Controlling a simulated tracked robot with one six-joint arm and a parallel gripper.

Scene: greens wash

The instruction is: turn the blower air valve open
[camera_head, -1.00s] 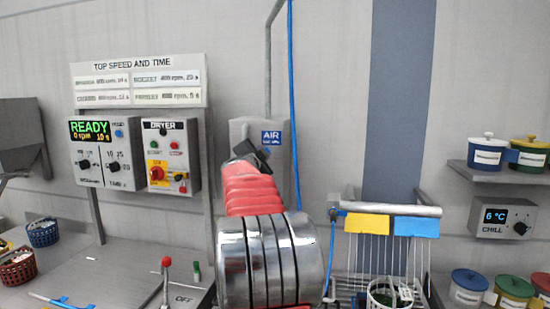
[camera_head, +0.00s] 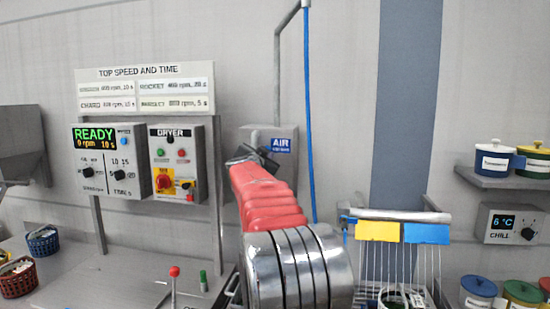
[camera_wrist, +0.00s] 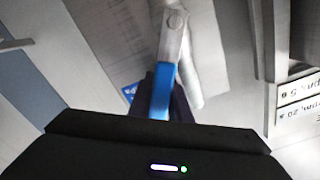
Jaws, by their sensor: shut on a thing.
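The air valve shows close up in the wrist view as a blue lever (camera_wrist: 162,90) below a grey metal pipe fitting. My gripper (camera_wrist: 165,106) has its dark fingers closed around the lower part of the lever. In the head view my gripper (camera_head: 252,155) is at the front of the grey air box (camera_head: 259,132), just left of the blue AIR sign (camera_head: 281,145). My red arm hides the valve there. How far the lever is turned cannot be told.
A control panel reading READY (camera_head: 97,136) and a DRYER panel (camera_head: 174,150) stand to the left. A red-knobbed lever (camera_head: 174,272) rises from the counter below. A wire rack (camera_head: 395,262) with yellow and blue tags is at the right.

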